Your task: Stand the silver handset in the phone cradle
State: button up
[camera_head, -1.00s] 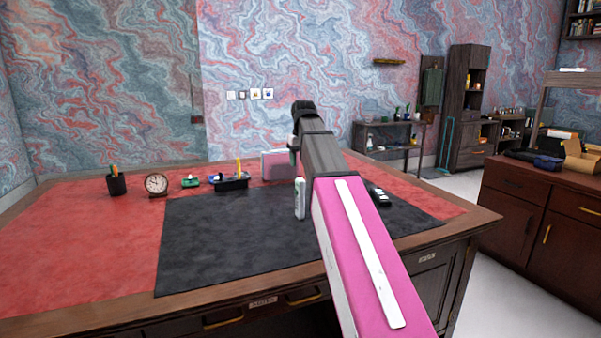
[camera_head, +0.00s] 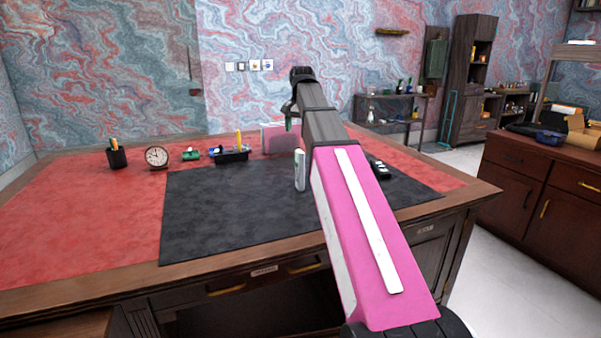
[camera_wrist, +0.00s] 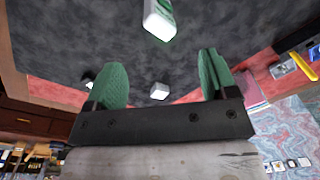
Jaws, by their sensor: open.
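A pale silver handset (camera_head: 300,170) stands upright on the black desk mat in the head view, just left of my arm. In the wrist view, a pale block with a green face (camera_wrist: 158,22), cut off at the top edge, looks like the same handset. My gripper (camera_wrist: 161,62) is open and empty, with green fingers wide apart.
A dark device with white parts (camera_head: 379,168) lies right of my arm. A pen cup (camera_head: 117,157), clock (camera_head: 157,157), organizer (camera_head: 232,156) and pink box (camera_head: 280,139) line the back of the desk. The mat's left half (camera_head: 220,215) is clear.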

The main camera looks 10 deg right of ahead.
aim_at(301, 151)
jog(key=m, duration=0.5)
jog(key=shift+w+a+f+m, duration=0.2)
jog(key=shift+w+f+m, duration=0.1)
jog(key=shift+f, duration=0.05)
jog(key=m, duration=0.3)
jog(key=shift+w+a+f+m+g, duration=0.1)
jog(key=shift+f+m+g, duration=0.1)
jog(key=shift+m+g, duration=0.15)
jog(key=shift+f+m, duration=0.2)
jog(key=shift+m, duration=0.15)
notch_tip(301, 151, down, 5)
jog(key=shift+f, duration=0.2)
jog(key=shift+d+f, duration=0.25)
jog(key=shift+f, duration=1.05)
jog(key=shift+d+f, duration=0.2)
jog(key=shift+f, duration=1.1)
jog(key=shift+w, duration=0.1)
jog(key=shift+r, duration=0.1)
grip_shut()
